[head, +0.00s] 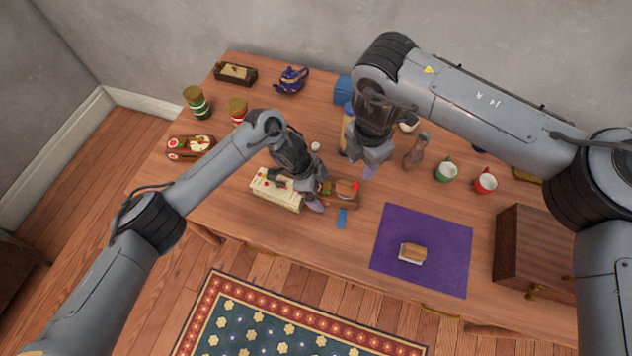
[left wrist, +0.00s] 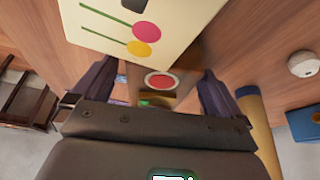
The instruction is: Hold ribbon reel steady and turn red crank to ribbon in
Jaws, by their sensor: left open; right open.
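The wooden ribbon reel (head: 342,198) stands near the table's middle, partly hidden by my left gripper. A small red piece, apparently the crank knob (head: 355,186), shows at its right end. A blue ribbon piece (head: 342,218) lies just in front. My left gripper (head: 316,200) is open and pointed down at the reel's left side. In the left wrist view its open fingers lie either side of a wooden block with a red disc (left wrist: 159,81); contact cannot be told. My right gripper (head: 370,170) is open and empty, behind and above the reel's right end.
A cream box (head: 276,190) stands close left of the reel; it also shows in the left wrist view (left wrist: 140,30). A purple mat (head: 405,275) with a small block lies front right. A vase (head: 417,152) and mugs stand behind right. A wooden cabinet (head: 520,245) is at right.

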